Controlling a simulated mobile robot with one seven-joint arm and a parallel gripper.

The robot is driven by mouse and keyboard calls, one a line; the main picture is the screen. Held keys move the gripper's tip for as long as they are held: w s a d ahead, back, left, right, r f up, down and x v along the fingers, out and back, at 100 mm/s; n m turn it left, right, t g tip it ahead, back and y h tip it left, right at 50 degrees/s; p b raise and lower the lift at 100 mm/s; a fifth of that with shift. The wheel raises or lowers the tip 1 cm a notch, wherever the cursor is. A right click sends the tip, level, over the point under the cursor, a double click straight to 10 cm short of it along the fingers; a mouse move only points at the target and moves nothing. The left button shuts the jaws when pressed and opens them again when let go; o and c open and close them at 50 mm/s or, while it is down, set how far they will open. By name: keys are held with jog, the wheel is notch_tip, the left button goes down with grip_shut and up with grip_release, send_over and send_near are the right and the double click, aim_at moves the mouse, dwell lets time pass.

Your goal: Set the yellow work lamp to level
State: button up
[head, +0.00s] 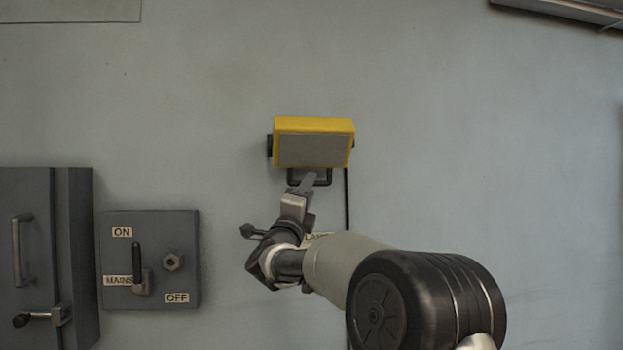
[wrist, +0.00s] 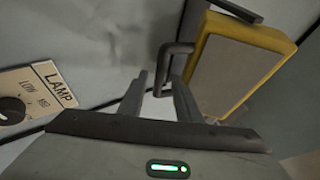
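The yellow work lamp (head: 314,125) is mounted on the wall, its grey front face tipped somewhat downward. It also shows at the upper right of the wrist view (wrist: 240,65). Its dark U-shaped handle (head: 327,178) hangs under the lower edge; in the wrist view the handle (wrist: 161,72) shows between my fingers. My gripper (head: 308,184) is just below the lamp, at the handle. In the wrist view its fingers (wrist: 160,82) stand apart, with the handle bar in the gap or just beyond it; I cannot tell whether they touch it.
A LAMP dial plate (wrist: 38,95) is on the wall beside my gripper, mostly hidden by my arm in the head view. A mains switch box (head: 150,235) and a grey cabinet (head: 38,230) are at the left. A black cable (head: 347,200) runs down from the lamp.

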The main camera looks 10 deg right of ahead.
jog(key=shift+p+x, duration=0.35)
jog(key=shift+x, duration=1.25)
grip_shut()
